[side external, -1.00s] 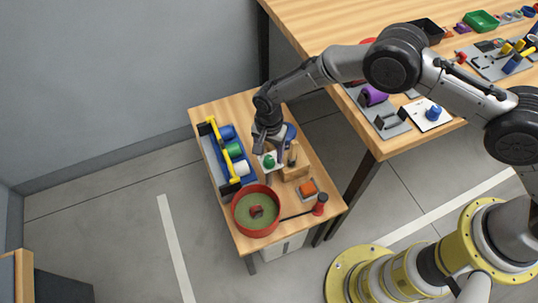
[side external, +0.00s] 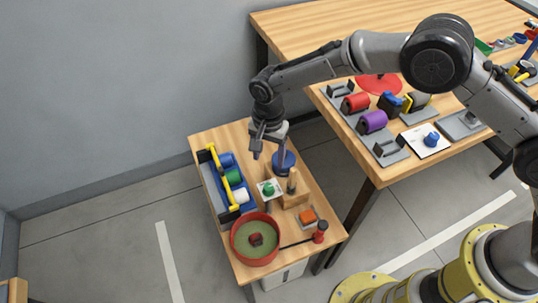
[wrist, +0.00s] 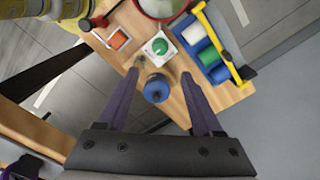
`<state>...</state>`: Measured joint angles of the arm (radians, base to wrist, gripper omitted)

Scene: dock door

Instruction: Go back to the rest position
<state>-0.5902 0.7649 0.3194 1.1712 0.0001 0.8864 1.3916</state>
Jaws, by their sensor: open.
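My gripper (side external: 264,150) hangs above the far part of the small wooden table (side external: 205,135), pointing down. It is open and holds nothing; its two fingers are spread apart in the wrist view (wrist: 165,80). A blue round piece (side external: 286,166) stands on the table near the gripper; in the wrist view it shows between the fingers (wrist: 157,88), below them. A white square plate with a green knob (side external: 268,188) sits in front of it, clear of the fingers.
A blue rack with coloured spools and a yellow handle (side external: 232,175) lines the table's left side. A larger wooden workbench (side external: 300,25) stands right.

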